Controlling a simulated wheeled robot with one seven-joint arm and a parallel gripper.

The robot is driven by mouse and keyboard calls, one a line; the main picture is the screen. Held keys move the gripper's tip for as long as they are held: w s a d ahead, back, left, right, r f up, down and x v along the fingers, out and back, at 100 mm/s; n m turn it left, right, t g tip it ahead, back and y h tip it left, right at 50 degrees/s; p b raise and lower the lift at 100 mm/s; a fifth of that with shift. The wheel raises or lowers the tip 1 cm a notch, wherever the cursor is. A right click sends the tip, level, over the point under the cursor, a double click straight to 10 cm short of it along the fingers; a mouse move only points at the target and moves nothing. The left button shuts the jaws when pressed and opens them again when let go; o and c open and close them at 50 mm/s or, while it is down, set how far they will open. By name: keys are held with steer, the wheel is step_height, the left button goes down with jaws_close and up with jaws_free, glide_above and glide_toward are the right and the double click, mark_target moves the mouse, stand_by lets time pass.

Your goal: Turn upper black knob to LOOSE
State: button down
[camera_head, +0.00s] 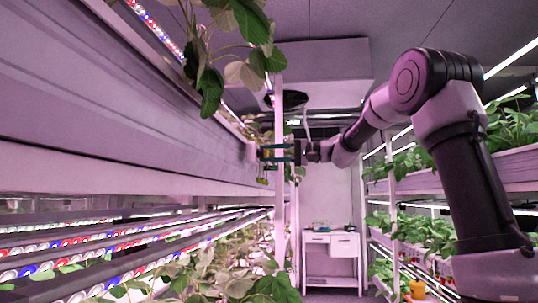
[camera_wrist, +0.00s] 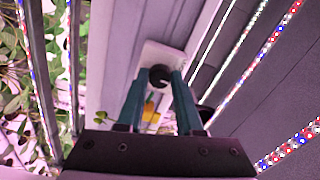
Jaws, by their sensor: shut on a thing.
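The upper black knob (camera_wrist: 160,75) shows in the wrist view as a round dark cap on a pale plate (camera_wrist: 160,54). My gripper (camera_wrist: 158,80) has its two teal fingers on either side of the knob, shut on it. In the head view my gripper (camera_head: 266,153) reaches left to the end of the upper rack beam; the knob is too small to make out there. A yellow part (camera_wrist: 149,109) shows between the fingers in the wrist view. The LOOSE mark and the knob's setting cannot be read.
The long upper rack beam (camera_head: 120,130) runs along the left, with leaves (camera_head: 240,30) hanging above. A white post (camera_head: 280,200) stands close by my gripper. Lower LED shelves (camera_head: 120,245) lie below. Plant racks (camera_head: 440,175) line the right; a white table (camera_head: 332,242) stands behind.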

steer(key=c, duration=0.6)
jaws_free()
steer(key=shift+d, duration=0.1)
steer(key=d, duration=0.3)
steer(key=s+d, duration=0.1)
steer(key=d, duration=0.3)
steer(key=s+d, duration=0.1)
steer(key=d, duration=0.2)
steer(key=shift+d, duration=0.25)
